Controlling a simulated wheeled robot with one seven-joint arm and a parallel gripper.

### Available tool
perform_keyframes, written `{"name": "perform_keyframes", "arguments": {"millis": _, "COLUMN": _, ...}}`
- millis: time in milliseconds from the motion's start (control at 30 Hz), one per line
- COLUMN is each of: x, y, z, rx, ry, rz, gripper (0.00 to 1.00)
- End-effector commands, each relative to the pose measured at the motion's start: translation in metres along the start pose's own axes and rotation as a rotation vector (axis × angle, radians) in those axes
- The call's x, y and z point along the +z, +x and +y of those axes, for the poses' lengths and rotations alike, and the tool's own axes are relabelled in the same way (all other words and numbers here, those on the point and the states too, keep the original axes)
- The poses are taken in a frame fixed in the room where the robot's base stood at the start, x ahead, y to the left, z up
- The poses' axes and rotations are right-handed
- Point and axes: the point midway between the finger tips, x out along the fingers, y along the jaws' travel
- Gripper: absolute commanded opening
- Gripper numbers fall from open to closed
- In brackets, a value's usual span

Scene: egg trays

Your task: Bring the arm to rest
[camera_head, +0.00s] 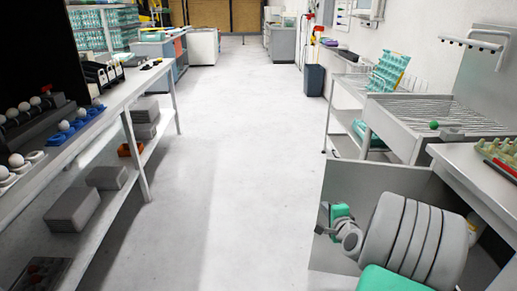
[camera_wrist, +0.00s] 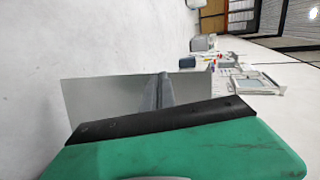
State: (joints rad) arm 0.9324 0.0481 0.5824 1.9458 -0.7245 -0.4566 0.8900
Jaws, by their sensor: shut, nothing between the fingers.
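My arm (camera_head: 415,238) is at the lower right of the head view, a grey ribbed length with green parts, close to the side of the right-hand bench. My gripper (camera_wrist: 163,90) shows in the wrist view beyond a green housing with a black edge. Its grey plate-like fingers are shut, and I see nothing between them. In the head view I cannot make out the fingertips.
A long bench (camera_head: 135,86) on the left bears white eggs (camera_head: 64,126) in holders, with grey boxes (camera_head: 72,207) on its lower shelf. The floor aisle (camera_head: 225,150) between is clear.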

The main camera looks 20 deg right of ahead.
Motion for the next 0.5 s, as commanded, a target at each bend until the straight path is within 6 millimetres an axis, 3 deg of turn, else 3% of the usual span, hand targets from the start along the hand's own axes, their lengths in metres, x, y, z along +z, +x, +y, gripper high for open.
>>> {"name": "perform_keyframes", "arguments": {"millis": 33, "x": 0.022, "y": -0.005, "z": -0.025, "rx": 0.024, "ry": -0.075, "rz": -0.045, "gripper": 0.0}}
{"name": "perform_keyframes", "arguments": {"millis": 167, "x": 0.111, "y": -0.036, "z": -0.075, "rx": 0.168, "ry": -0.425, "rz": -0.237, "gripper": 0.0}}
{"name": "perform_keyframes", "arguments": {"millis": 200, "x": 0.141, "y": -0.055, "z": -0.088, "rx": 0.22, "ry": -0.562, "rz": -0.309, "gripper": 0.0}}
{"name": "perform_keyframes", "arguments": {"millis": 267, "x": 0.178, "y": -0.09, "z": -0.106, "rx": 0.295, "ry": -0.769, "rz": -0.411, "gripper": 0.0}}
{"name": "perform_keyframes", "arguments": {"millis": 300, "x": 0.199, "y": -0.118, "z": -0.116, "rx": 0.343, "ry": -0.902, "rz": -0.48, "gripper": 0.0}}
{"name": "perform_keyframes", "arguments": {"millis": 400, "x": 0.235, "y": -0.194, "z": -0.138, "rx": 0.443, "ry": -1.206, "rz": -0.643, "gripper": 0.0}}
{"name": "perform_keyframes", "arguments": {"millis": 500, "x": 0.248, "y": -0.26, "z": -0.149, "rx": 0.517, "ry": -1.423, "rz": -0.78, "gripper": 0.0}}
